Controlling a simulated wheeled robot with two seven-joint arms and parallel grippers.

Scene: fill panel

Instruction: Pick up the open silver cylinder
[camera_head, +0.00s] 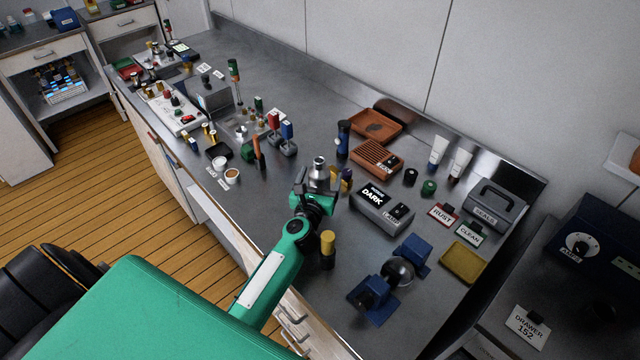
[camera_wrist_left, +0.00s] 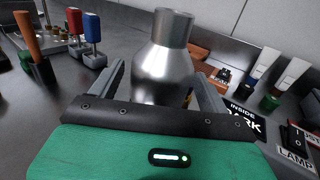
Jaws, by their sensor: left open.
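The open silver cylinder (camera_head: 319,174) stands upright on the metal bench, with a wide body and a narrower open neck. In the left wrist view the silver cylinder (camera_wrist_left: 165,65) fills the middle. My left gripper (camera_head: 312,190) is at the cylinder, on its near side. In the left wrist view the two fingers of my left gripper (camera_wrist_left: 160,88) stand on either side of the cylinder's body, and the jaws are open. Whether a finger touches it I cannot tell. The cylinder's base is hidden behind the gripper. My right gripper is not in view.
A yellow-topped cylinder (camera_head: 327,241) stands close to my left wrist. Small yellow and purple pieces (camera_head: 346,178) stand just right of the silver cylinder. A grey DARK/LAMP box (camera_head: 381,209), a blue-based device (camera_head: 391,280) and red and blue handled tools (camera_head: 280,134) are nearby.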

